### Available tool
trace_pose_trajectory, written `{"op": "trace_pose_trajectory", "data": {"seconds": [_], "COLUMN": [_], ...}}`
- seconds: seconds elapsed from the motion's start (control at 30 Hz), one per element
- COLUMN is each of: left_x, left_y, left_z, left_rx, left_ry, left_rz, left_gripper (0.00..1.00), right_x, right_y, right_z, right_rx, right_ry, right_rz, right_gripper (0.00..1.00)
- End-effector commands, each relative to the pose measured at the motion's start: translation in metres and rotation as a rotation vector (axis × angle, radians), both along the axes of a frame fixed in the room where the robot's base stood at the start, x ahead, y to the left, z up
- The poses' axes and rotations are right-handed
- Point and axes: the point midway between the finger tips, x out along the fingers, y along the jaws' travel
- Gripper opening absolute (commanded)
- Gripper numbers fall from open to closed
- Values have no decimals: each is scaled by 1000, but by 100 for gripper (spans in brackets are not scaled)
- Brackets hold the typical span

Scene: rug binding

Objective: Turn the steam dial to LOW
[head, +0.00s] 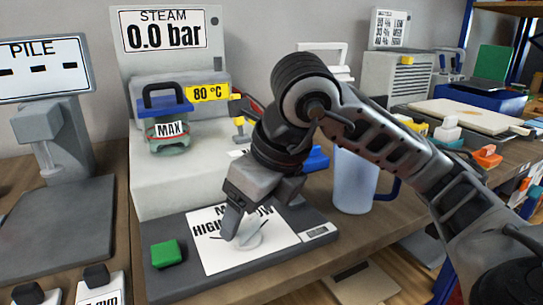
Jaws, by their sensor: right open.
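The steam dial (250,241) is a small pale grey knob on a white label (285,237). The label is partly covered; "HIGH" and the end of "LOW" can be read on it. My gripper hides part of the dial, and I cannot tell which mark it points to. My right gripper (243,222) is open and points down at the dial, with one finger beside it at its left. I cannot tell whether they touch. The steam display (165,30) reads 0.0 bar. My left gripper is not in view.
A green button (165,254) sits left of the label on the dark panel. Behind stands a white block with a blue-topped pot (167,130) marked MAX and a yellow 80 °C tag (208,92). A pale blue jug (355,180) stands close on the right, behind my arm.

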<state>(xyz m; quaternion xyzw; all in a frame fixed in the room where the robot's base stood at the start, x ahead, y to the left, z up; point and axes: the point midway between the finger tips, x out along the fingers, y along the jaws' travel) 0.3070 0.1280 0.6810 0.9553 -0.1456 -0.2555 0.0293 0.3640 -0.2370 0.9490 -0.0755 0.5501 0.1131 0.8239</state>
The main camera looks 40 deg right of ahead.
Motion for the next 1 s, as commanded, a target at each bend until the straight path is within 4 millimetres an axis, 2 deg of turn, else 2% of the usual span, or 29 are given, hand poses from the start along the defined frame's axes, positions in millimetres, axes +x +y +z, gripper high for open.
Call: {"op": "trace_pose_trajectory", "data": {"seconds": [0.03, 0.2, 0.4, 0.5, 0.7, 1.0], "left_x": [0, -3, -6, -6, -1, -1], "left_y": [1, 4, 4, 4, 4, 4], "left_z": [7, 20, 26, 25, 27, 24], "left_rx": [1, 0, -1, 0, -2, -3], "left_ry": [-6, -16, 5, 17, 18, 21], "left_rz": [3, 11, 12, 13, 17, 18], "left_gripper": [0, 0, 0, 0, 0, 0], "right_x": [-3, -19, -36, -42, -49, -50], "right_y": [-1, -6, -11, -13, -14, -14], "right_z": [14, 55, 98, 112, 125, 125], "right_rx": [0, 1, 0, -2, 0, 0], "right_ry": [-6, -8, -6, -4, -1, 0], "right_rz": [-1, -2, -3, -4, -4, -3], "right_gripper": [73, 73, 73, 73, 73, 73]}}
